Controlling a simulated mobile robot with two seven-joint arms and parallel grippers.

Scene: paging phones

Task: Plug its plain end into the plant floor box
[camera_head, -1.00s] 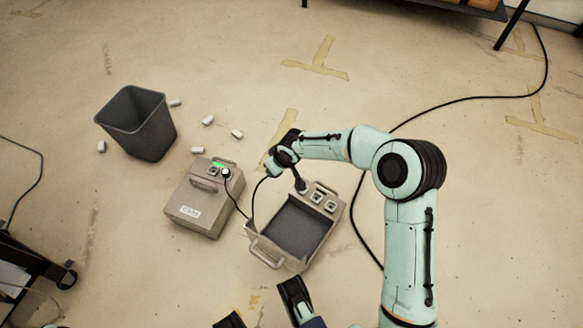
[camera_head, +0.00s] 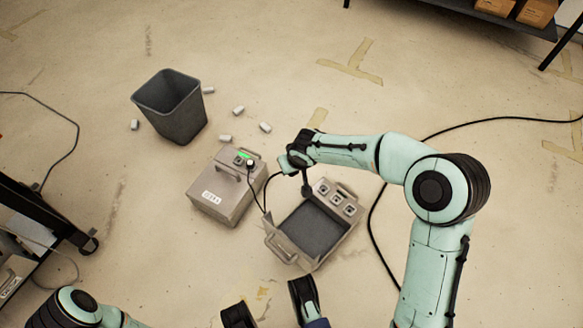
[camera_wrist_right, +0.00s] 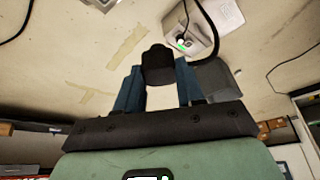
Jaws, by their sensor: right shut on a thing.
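A closed beige box (camera_head: 225,194) with a green light stands on the floor; a plug (camera_head: 250,164) with a white ring sits in its top. To its right is an open beige box (camera_head: 277,245) with a dark hollow and several sockets (camera_head: 337,198) along its far end. My right gripper (camera_head: 301,165) is shut on a black plug end (camera_wrist_right: 157,66), held beside the sockets at the open box's far left corner. A black cable (camera_head: 262,200) hangs between the boxes. Contact with a socket cannot be told. My left gripper (camera_head: 270,312) is open and empty at the bottom edge.
A dark bin (camera_head: 172,108) stands behind the closed box, with several small white pieces (camera_head: 225,139) around it. A black cart (camera_head: 45,215) is at the left and a shelf (camera_head: 480,18) at the top right. A long cable (camera_head: 480,124) crosses the floor at right.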

